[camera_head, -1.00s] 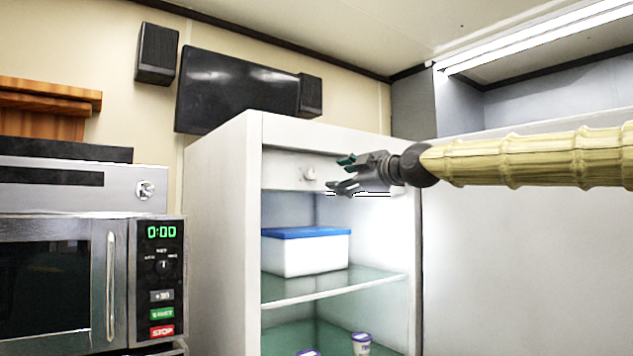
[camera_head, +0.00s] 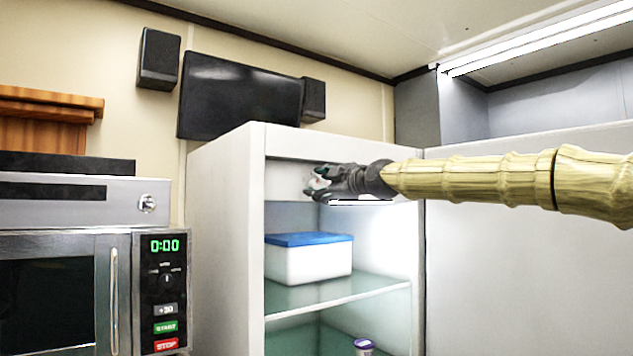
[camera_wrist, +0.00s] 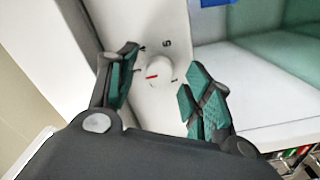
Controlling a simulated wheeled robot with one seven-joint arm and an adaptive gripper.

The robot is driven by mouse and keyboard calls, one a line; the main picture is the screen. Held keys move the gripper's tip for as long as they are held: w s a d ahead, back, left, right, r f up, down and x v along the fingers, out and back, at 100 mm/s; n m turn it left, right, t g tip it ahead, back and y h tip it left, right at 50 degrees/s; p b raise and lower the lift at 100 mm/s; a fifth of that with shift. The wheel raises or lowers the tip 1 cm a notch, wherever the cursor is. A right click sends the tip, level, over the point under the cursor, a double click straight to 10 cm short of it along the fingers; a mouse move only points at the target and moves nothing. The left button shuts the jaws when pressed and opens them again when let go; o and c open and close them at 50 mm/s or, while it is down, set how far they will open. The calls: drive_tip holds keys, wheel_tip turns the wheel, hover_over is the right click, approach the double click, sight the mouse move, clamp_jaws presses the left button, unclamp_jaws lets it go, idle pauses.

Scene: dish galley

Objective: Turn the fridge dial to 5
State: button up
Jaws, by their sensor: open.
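The fridge dial (camera_wrist: 158,72) is a round white knob with a red pointer mark, set on a white panel at the top inside the open fridge (camera_head: 228,215). In the wrist view the red mark points left in the picture, and a 5 is printed beyond the dial's upper edge. Other printed marks are partly hidden or too small to read. My gripper (camera_wrist: 158,88) is open, its green-padded fingers on either side of the dial, with visible gaps. I cannot tell whether the fingertips reach past its face. In the head view the gripper (camera_head: 316,182) mostly covers the dial.
A white box with a blue lid (camera_head: 310,262) stands on the glass shelf (camera_head: 335,290) below the panel. The open fridge door (camera_head: 520,250) is at the right. A microwave (camera_head: 60,290) stands left of the fridge.

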drive_tip(key=shift+w+a, duration=0.15)
drive_tip(key=shift+w, duration=0.05)
drive_tip(key=shift+c, duration=0.4)
drive_tip(key=c, duration=1)
drive_tip(key=shift+a, duration=0.2)
drive_tip(key=shift+d, duration=0.15)
